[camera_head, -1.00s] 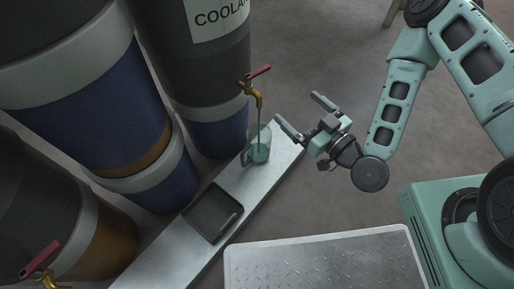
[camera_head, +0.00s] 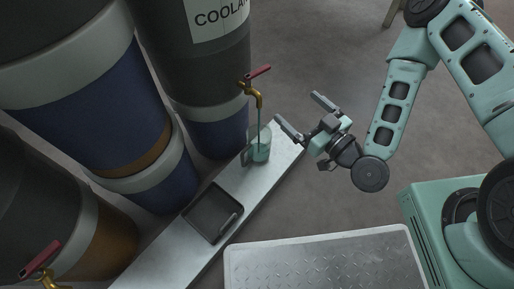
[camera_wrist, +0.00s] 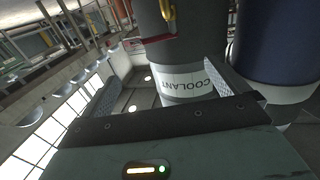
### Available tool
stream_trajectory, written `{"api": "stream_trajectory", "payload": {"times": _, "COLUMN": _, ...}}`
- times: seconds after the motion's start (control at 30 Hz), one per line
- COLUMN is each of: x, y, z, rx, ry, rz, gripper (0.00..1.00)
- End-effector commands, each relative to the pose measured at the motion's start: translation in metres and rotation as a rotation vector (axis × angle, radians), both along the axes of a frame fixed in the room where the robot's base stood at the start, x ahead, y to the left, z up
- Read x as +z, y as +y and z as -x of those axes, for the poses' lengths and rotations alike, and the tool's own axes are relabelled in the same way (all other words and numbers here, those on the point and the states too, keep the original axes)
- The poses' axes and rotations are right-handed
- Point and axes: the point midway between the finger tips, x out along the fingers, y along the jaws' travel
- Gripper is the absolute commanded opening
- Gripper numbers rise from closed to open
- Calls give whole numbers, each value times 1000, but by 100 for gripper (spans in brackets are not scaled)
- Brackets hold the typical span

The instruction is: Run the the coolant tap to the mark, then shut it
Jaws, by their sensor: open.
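The coolant drum (camera_head: 206,60) carries a white label (camera_head: 216,18); the label also shows in the wrist view (camera_wrist: 187,81). Its brass tap (camera_head: 257,93) has a red lever (camera_head: 258,74). A thin stream runs from the spout into a clear jug (camera_head: 258,146) on the metal bench (camera_head: 278,151). The jug holds greenish liquid; I cannot make out a mark on it. My gripper (camera_head: 301,115) is open and empty, to the right of the tap and apart from it. In the wrist view its fingers (camera_wrist: 160,85) stand wide apart.
A dark tray (camera_head: 197,216) sits on the bench left of the jug. Another drum with a tap and red lever (camera_head: 40,260) is at lower left. A large blue-banded drum (camera_head: 95,115) stands behind. A metal plate platform (camera_head: 325,262) lies in front. Open floor is beyond my gripper.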

Motion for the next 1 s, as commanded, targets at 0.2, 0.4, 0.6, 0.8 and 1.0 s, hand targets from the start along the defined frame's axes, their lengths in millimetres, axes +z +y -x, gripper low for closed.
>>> {"api": "stream_trajectory", "payload": {"times": 0.2, "x": 5, "y": 1, "z": -1, "rx": -2, "ry": 1, "rz": 0, "gripper": 99}}
{"api": "stream_trajectory", "payload": {"times": 0.4, "x": 14, "y": 2, "z": -4, "rx": -10, "ry": 3, "rz": -1, "gripper": 99}}
{"api": "stream_trajectory", "payload": {"times": 0.6, "x": 11, "y": 1, "z": -1, "rx": -7, "ry": 2, "rz": 0, "gripper": 99}}
{"api": "stream_trajectory", "payload": {"times": 0.8, "x": 3, "y": 1, "z": 2, "rx": -1, "ry": -1, "rz": 1, "gripper": 99}}
{"api": "stream_trajectory", "payload": {"times": 1.0, "x": -2, "y": 9, "z": -11, "rx": 5, "ry": -4, "rz": 2, "gripper": 99}}
